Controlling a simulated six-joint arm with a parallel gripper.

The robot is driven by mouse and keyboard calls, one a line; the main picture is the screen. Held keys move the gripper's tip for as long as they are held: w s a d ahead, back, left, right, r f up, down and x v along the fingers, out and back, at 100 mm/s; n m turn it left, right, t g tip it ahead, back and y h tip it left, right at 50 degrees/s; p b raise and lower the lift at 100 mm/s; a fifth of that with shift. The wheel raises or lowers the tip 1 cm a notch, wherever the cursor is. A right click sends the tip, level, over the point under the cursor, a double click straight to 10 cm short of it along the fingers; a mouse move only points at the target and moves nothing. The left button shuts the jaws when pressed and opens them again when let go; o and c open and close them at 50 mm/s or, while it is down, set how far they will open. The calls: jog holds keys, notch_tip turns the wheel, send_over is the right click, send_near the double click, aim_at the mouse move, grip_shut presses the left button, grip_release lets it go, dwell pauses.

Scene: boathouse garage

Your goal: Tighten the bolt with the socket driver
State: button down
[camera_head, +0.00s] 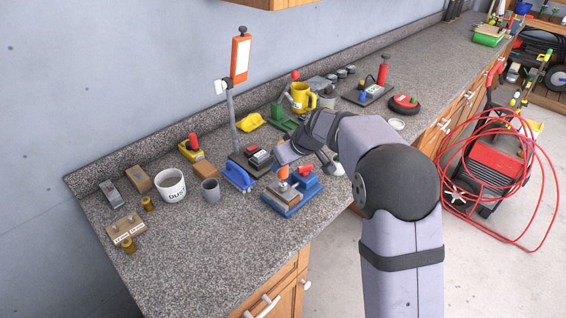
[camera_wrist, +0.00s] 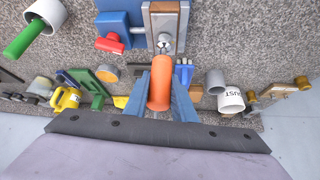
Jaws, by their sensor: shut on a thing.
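My gripper (camera_wrist: 159,92) is shut on the orange handle of the socket driver (camera_wrist: 160,80), between its two blue fingers. In the head view the orange handle (camera_head: 283,173) shows below my gripper (camera_head: 286,155), over the blue fixture. The blue fixture (camera_wrist: 120,18) holds a tan block with a grey metal plate (camera_wrist: 164,10); it also shows in the head view (camera_head: 291,208). Bright round metal (camera_wrist: 165,42) shows at the plate, just beyond the handle; I cannot tell bolt from socket there, or whether they touch. The handle hides most of the driver's shaft.
A blue-handled tool (camera_head: 238,176) and a grey cup (camera_head: 210,191) stand left of the fixture. A white mug (camera_head: 171,186) stands farther left. A yellow mug (camera_head: 301,97) and a green tool (camera_head: 282,118) stand behind. The counter's front left is clear.

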jog(key=shift+r+m+p, duration=0.15)
jog(key=shift+m+p, duration=0.25)
jog(key=shift+p, duration=0.3)
jog(key=shift+h+p, duration=0.3)
jog(key=shift+p, duration=0.05)
jog(key=shift+m+t+p, duration=0.3)
jog(key=shift+m+p, duration=0.2)
jog(key=shift+p, duration=0.1)
jog(key=shift+m+h+p, duration=0.3)
jog(key=shift+p, duration=0.3)
jog(key=shift+f+b, duration=0.35)
jog(key=shift+b, duration=0.75)
jog(key=shift+r+n+y+b, duration=0.2)
jog(key=shift+n+y+b, duration=0.2)
jog(key=shift+n+b, duration=0.4)
jog(key=shift+r, duration=0.1)
jog(key=shift+r+p, duration=1.25)
jog(key=shift+r, duration=0.7)
jog(key=shift+d, duration=0.1)
